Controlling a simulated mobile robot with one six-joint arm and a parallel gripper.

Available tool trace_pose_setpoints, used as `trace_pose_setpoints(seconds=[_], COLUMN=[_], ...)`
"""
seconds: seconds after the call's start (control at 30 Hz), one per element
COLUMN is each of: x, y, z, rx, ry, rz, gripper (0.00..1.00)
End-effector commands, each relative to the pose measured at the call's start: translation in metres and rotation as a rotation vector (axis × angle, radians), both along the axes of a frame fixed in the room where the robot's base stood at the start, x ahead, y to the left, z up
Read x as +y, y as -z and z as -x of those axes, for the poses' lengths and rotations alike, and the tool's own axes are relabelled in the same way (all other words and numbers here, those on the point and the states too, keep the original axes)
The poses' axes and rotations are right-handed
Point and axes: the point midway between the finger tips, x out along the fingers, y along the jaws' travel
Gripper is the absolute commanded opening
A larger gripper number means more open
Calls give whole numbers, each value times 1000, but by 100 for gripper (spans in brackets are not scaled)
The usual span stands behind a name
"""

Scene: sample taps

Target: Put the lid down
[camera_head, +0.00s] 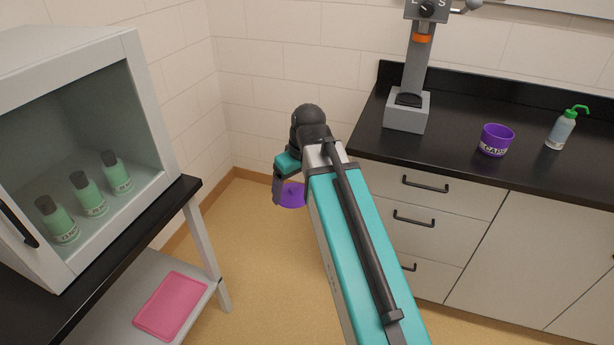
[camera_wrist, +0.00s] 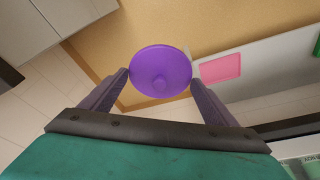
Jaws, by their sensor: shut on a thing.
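In the head view my arm and gripper hide part of the lid. Nothing shows under it but floor.
A pink mat or tray (camera_head: 171,305) lies on the left bench's lower shelf. A white cabinet (camera_head: 150,110) above it holds green bottles (camera_head: 88,196). On the black counter (camera_head: 540,182) stand a grey tap column (camera_head: 408,110), a purple CAPS cup (camera_head: 496,139) and a green-topped wash bottle (camera_head: 562,130).

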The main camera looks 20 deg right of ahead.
Motion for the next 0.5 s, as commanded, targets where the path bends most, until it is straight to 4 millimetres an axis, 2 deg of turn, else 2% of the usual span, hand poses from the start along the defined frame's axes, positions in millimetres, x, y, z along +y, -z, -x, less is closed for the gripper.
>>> trace_pose_setpoints(seconds=[0.1, 0.3, 0.5], x=[4, 1, 0], y=[3, 4, 4], z=[6, 5, 3], rx=[-2, -8, -11], ry=[120, 304, 394], rz=[0, -1, -2], gripper=[60, 60, 60])
